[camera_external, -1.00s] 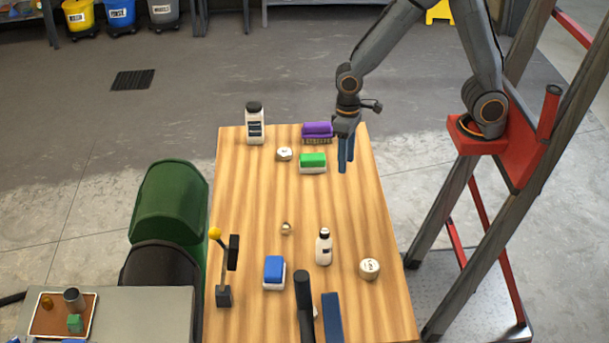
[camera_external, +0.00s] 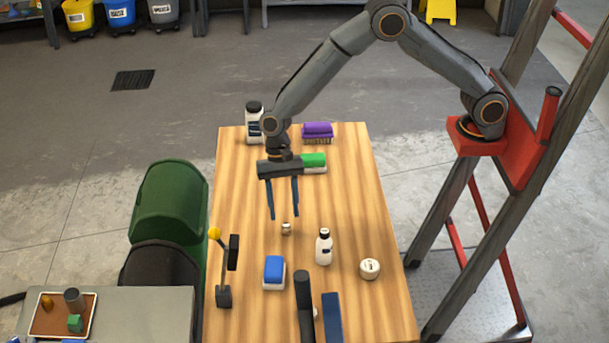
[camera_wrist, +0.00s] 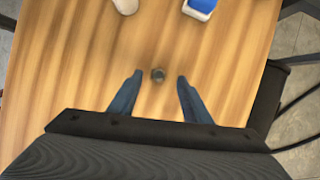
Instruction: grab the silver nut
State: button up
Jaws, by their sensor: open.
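The silver nut (camera_external: 286,228) is a small metallic piece on the wooden table (camera_external: 340,210), near its middle. It also shows in the wrist view (camera_wrist: 158,75), just beyond the fingertips and between their lines. My gripper (camera_external: 284,214) is open and empty, with its two blue fingers pointing down. In the external view the fingertips are above and slightly behind the nut, apart from it. In the wrist view the fingers (camera_wrist: 158,78) stand to either side of the nut's line.
A blue-topped brush (camera_external: 274,272), a white bottle (camera_external: 324,247) and a round pale item (camera_external: 370,269) stand nearer the camera. A green brush (camera_external: 314,161), a purple brush (camera_external: 317,131) and a black-capped bottle (camera_external: 254,120) are at the back. A yellow-knobbed lever (camera_external: 224,270) stands left.

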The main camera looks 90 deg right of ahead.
aim_at(286, 228)
jog(key=shift+d+p+x, duration=0.15)
jog(key=shift+p+x, duration=0.15)
jog(key=shift+x, duration=0.8)
jog(key=shift+d+p+x, duration=0.15)
jog(key=shift+p+x, duration=0.1)
jog(key=shift+x, duration=0.85)
jog(key=shift+f, duration=0.15)
grip_shut()
